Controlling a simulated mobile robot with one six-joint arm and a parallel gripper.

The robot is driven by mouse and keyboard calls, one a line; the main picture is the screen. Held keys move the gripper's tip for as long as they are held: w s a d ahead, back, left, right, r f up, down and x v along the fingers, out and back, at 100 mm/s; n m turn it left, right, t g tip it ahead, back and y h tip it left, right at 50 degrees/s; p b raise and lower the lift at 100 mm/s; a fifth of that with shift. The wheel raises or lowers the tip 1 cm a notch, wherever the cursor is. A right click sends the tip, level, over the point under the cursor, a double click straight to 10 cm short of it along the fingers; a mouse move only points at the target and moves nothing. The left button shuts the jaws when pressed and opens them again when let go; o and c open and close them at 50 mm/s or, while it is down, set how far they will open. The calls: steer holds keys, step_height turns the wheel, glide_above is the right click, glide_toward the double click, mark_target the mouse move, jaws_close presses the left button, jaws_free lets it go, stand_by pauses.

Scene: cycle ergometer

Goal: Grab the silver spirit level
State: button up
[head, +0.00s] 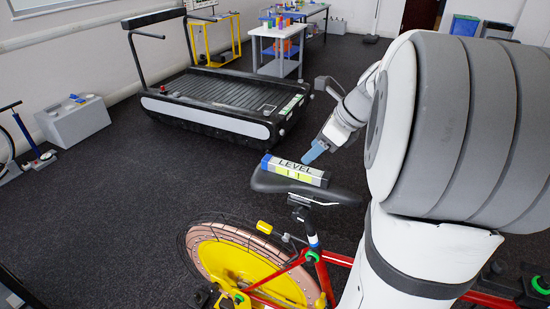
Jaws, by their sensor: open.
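The silver spirit level (296,172) lies across the top of the black bicycle saddle (285,187). It is a short bar with a blue end at the left, the word LEVEL on top and a yellow-green vial window on its side. My gripper (312,154) is just above and behind the level's right half, its blue fingertip pointing down and left towards it. It looks apart from the level, though the small gap is hard to judge. My gripper is open and holds nothing that I can see. The far finger is mostly hidden.
The saddle tops a red-framed cycle ergometer with a yellow and copper flywheel (225,262). A treadmill (215,103) stands behind, with a white table (279,37) beyond. A grey box (73,118) is at the left. Dark floor between is clear.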

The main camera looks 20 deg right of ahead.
mark_target(297, 167)
steer(key=x, duration=0.7)
steer(key=shift+s+a+f+p, duration=0.2)
steer(key=shift+f+p, duration=0.1)
steer(key=shift+p, duration=0.1)
steer(key=shift+d, duration=0.1)
steer(key=shift+c, duration=0.5)
steer(key=c, duration=1)
